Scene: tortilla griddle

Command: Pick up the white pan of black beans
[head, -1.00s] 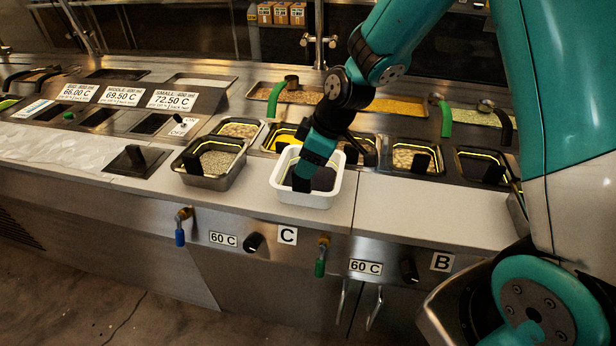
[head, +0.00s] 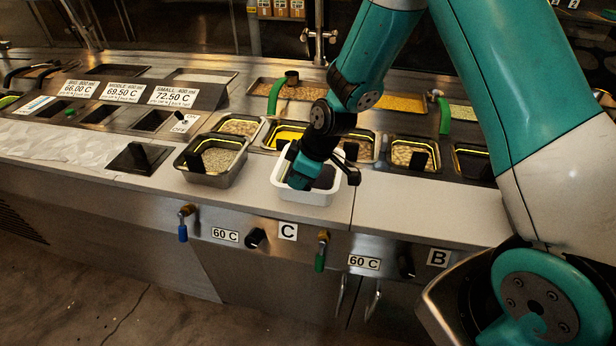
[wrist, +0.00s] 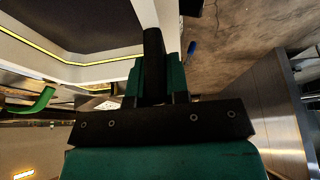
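The white pan of black beans (head: 308,197) sits on the steel counter ledge in the head view, dark inside. Its pale wall and dark contents fill the upper left of the wrist view (wrist: 105,75). My gripper (head: 297,183) points down over the pan's front left side and hides part of it. In the wrist view the teal fingers (wrist: 154,80) lie close against both sides of an upright black handle (wrist: 153,45), with no clear gap. The gripper looks shut on this handle. The pan appears to rest on the ledge.
A steel pan of pale grains (head: 215,163) stands just left of the white pan. Inset food wells, one with a green-handled ladle (head: 444,115), lie behind. The ledge to the right (head: 425,208) is clear. Knobs and valves line the counter front.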

